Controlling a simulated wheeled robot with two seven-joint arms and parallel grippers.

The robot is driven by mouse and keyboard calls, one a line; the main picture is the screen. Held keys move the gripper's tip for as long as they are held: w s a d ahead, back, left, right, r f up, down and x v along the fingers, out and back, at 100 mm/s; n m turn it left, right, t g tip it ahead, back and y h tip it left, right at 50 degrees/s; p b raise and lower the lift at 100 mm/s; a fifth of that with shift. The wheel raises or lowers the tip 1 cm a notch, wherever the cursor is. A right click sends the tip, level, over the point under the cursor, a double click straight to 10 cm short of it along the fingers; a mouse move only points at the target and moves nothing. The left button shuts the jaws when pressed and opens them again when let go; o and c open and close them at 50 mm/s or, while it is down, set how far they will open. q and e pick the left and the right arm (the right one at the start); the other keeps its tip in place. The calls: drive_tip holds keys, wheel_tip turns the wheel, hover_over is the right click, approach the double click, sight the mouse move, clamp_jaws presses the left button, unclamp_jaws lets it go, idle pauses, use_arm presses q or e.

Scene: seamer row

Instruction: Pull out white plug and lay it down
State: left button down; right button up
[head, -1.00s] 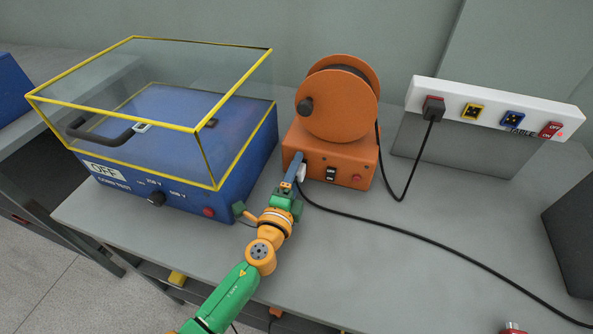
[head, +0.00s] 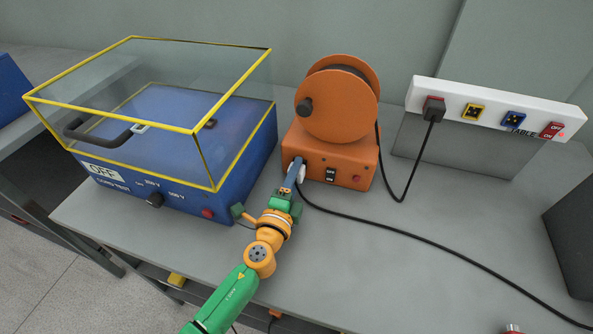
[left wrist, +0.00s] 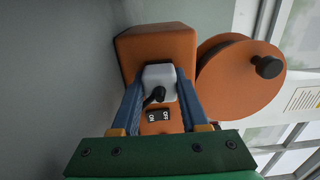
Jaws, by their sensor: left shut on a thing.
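The white plug (left wrist: 159,74) is at the front face of the orange reel unit (head: 340,148), with a black cord leaving it. My left gripper (head: 296,168) reaches in from the front. In the left wrist view its two blue fingers (left wrist: 160,82) stand on either side of the plug and are shut on it. The plug is mostly hidden by the fingers in the head view. I cannot tell how deep it sits in the unit. My right gripper is not in view.
A blue tester (head: 150,190) with a yellow-edged clear cover stands close on the left. A white socket strip (head: 548,113) with a black plug (head: 433,108) is at the back right. The black cord crosses the bench (head: 420,285), which is otherwise clear in the middle.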

use_arm(q)
drive_tip(key=shift+v, duration=1)
drive_tip(key=shift+p+v, duration=0.35)
drive_tip(key=shift+v, duration=1.65)
